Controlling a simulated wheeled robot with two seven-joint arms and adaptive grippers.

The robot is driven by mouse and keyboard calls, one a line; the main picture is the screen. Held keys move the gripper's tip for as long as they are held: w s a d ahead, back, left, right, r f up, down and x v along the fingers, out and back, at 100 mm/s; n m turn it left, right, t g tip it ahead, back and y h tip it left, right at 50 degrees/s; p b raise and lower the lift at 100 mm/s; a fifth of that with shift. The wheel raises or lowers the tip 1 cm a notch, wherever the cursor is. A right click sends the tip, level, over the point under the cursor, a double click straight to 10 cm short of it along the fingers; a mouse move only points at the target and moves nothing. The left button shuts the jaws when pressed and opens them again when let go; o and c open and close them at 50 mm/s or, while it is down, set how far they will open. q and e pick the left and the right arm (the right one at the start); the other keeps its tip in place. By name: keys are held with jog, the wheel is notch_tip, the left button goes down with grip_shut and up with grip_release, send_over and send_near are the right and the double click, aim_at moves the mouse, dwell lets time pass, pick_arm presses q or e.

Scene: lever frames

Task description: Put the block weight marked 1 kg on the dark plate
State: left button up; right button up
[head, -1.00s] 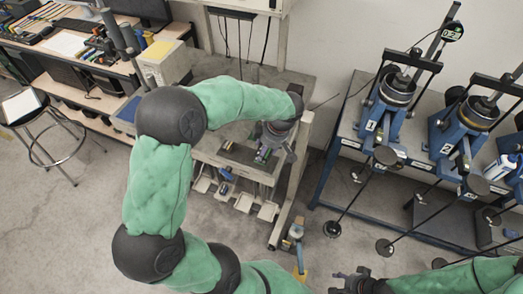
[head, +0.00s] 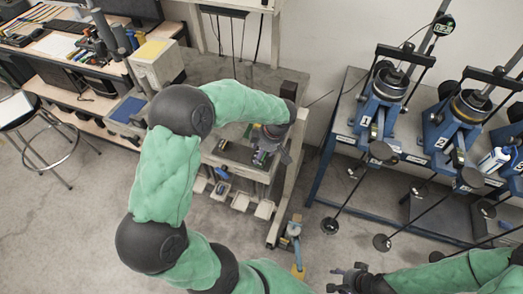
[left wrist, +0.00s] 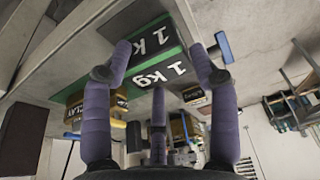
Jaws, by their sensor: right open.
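A dark flat piece (head: 236,152), perhaps the dark plate, lies left of the gripper. My right gripper (head: 338,279) is open and empty at the bottom.
A blue bench (head: 345,100) with presses numbered 1 and 2 stands to the right. A desk (head: 65,60) and a stool (head: 35,130) are at the left. A cream box (head: 155,66) stands near the table. A clay box (left wrist: 75,108) shows near the block.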

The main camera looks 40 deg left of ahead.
pick_arm(q)
jog(key=shift+o, duration=1.1)
jog(key=s+p+v, duration=0.1)
jog(key=v, duration=1.1)
jog(key=s+d+f+m+h, duration=0.1)
jog(key=d+f+m+h, duration=0.2)
jog(key=d+f+m, duration=0.6)
jog(key=s+d+f+m+h, duration=0.1)
jog(key=d+f+m+h, duration=0.1)
jog(key=d+f, duration=0.75)
jog(key=s+d+f+m+t+h, duration=0.1)
jog(key=s+d+f+m+h, duration=0.1)
jog(key=s+d+f+m, duration=0.2)
jog(key=shift+s+f+m, duration=1.8)
jog(key=shift+s+f, duration=1.85)
jog(key=shift+f, duration=1.4)
